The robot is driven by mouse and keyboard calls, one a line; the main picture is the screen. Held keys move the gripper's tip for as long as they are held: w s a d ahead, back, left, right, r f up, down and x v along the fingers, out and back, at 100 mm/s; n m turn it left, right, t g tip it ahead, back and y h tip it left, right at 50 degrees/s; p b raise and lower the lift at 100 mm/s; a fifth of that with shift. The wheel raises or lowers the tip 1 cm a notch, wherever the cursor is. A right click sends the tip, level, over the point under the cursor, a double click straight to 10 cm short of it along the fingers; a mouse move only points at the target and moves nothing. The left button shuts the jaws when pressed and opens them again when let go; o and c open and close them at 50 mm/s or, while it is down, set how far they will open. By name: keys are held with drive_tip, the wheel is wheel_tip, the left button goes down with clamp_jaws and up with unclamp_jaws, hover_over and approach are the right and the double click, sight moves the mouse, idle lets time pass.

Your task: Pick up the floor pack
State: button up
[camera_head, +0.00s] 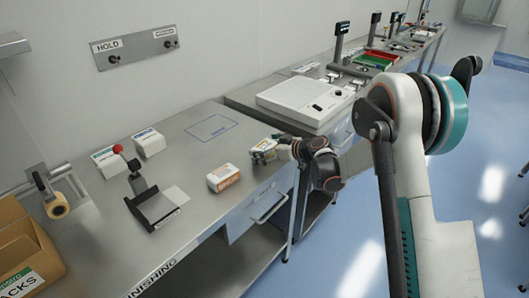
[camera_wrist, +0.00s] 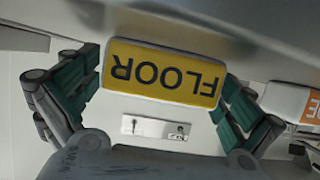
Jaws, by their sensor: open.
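The floor pack (camera_wrist: 160,72) has a yellow face with the dark word FLOOR, upside down in the wrist view. In the head view the pack (camera_head: 263,152) stands on the steel bench near its front edge. My gripper (camera_head: 281,151) is at its right side, and its fingers partly hide it. In the wrist view my gripper (camera_wrist: 160,90) is open, with one finger on each side of the pack. The pads are very close to the pack's sides; I cannot tell whether they touch.
A white and orange box (camera_head: 222,177) stands left of the floor pack; part of it shows in the wrist view (camera_wrist: 292,104). A sealing device with a red knob (camera_head: 140,185) and white boxes (camera_head: 149,142) are further left. A white flat machine (camera_head: 300,103) stands behind.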

drive_tip(key=c, duration=1.1)
drive_tip(key=shift+o, duration=0.2)
drive_tip(key=shift+r, duration=0.15)
